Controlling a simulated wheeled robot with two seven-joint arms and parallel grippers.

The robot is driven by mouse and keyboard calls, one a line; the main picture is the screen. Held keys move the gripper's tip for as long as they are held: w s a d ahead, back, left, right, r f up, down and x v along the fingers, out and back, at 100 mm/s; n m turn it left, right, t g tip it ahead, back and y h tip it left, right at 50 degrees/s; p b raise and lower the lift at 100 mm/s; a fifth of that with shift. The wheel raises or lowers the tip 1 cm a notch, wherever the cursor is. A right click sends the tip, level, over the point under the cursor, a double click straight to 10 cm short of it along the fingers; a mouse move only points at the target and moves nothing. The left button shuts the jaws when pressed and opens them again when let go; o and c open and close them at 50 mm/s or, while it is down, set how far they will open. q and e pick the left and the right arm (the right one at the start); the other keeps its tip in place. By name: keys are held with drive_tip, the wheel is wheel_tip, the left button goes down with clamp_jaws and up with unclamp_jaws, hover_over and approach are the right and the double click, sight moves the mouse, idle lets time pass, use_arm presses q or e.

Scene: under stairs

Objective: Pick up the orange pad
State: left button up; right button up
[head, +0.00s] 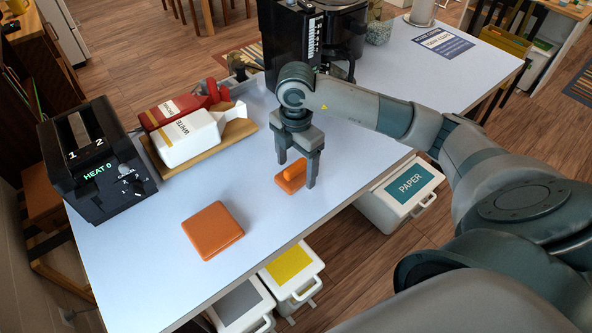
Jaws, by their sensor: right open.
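A square orange pad (212,229) with rounded edges lies flat on the pale table near its front left. A smaller orange block (289,181) with a rounded knob or handle on top sits to the right, near the front edge. My right gripper (297,172) points down with its two fingers apart, at the smaller orange block. One finger partly covers that block; I cannot tell whether they touch. The gripper is well to the right of the square pad and holds nothing. My left gripper is out of view.
A black toaster (97,160) stands at the table's left. A wooden tray (205,148) holds a red carton (174,110) and a white carton (188,139). A black machine (297,40) stands at the back. Lidded bins, one marked PAPER (408,187), sit below the front edge.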

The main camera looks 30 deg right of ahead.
drive_tip(key=shift+f, duration=0.2)
idle(0.3)
drive_tip(key=c, duration=1.1)
drive_tip(key=shift+c, duration=0.2)
drive_tip(key=shift+r, duration=0.15)
